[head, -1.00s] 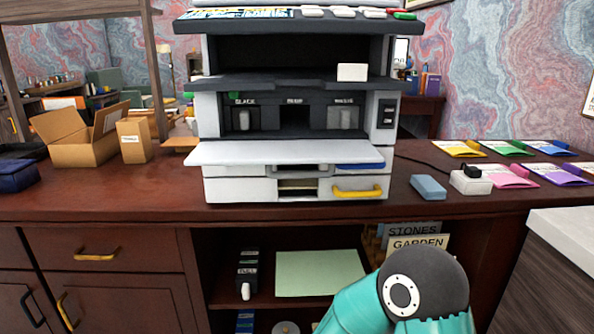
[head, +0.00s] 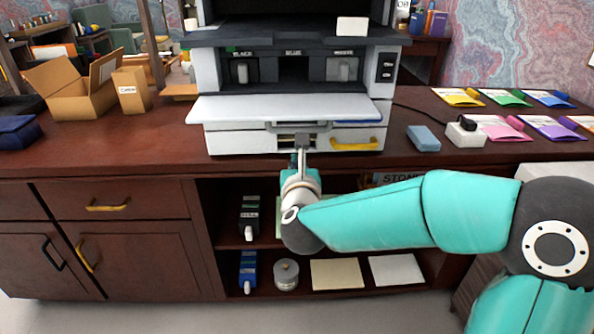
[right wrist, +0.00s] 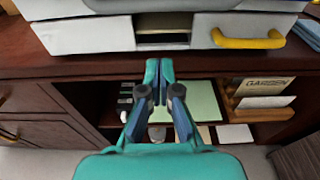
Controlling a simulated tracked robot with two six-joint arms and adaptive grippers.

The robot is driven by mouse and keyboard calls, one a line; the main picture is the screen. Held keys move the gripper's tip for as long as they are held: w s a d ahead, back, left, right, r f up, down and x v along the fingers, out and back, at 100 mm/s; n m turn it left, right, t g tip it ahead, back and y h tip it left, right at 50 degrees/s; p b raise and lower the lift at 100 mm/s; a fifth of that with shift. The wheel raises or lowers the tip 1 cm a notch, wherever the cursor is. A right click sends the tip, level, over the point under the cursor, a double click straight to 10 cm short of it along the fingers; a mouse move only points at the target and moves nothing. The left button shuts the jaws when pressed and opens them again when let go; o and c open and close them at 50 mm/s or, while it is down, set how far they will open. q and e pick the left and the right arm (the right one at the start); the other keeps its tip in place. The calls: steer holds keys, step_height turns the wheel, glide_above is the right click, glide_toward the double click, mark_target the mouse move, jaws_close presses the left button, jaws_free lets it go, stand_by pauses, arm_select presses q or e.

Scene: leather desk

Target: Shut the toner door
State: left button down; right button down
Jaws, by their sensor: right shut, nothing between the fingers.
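The toner door (head: 290,107) is a white flap on the front of the printer (head: 206,85). It lies folded down, about level, sticking out toward me below the toner bays. My right gripper (head: 299,152) is shut and empty, in front of the printer's lower part and below the door. In the right wrist view its fingertips (right wrist: 159,70) are together near the desk's front edge, below the printer's lower drawer. I cannot tell whether they touch anything. My left gripper is out of view.
A yellow handle (head: 355,144) is on the lower drawer's right. A blue block (head: 423,138) and a white box with a black top (head: 463,132) stand right of the printer, with coloured packets beyond. Open shelves below hold a blue cartridge (head: 247,272) and paper.

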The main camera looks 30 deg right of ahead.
mark_target(284, 117)
steer(key=w+r, duration=0.1)
steer(key=w+d+r+p, duration=0.1)
steer(key=r, duration=0.1)
steer(key=shift+w+d+r, duration=0.15)
steer(key=shift+w+d, duration=0.15)
steer(key=shift+w, duration=0.1)
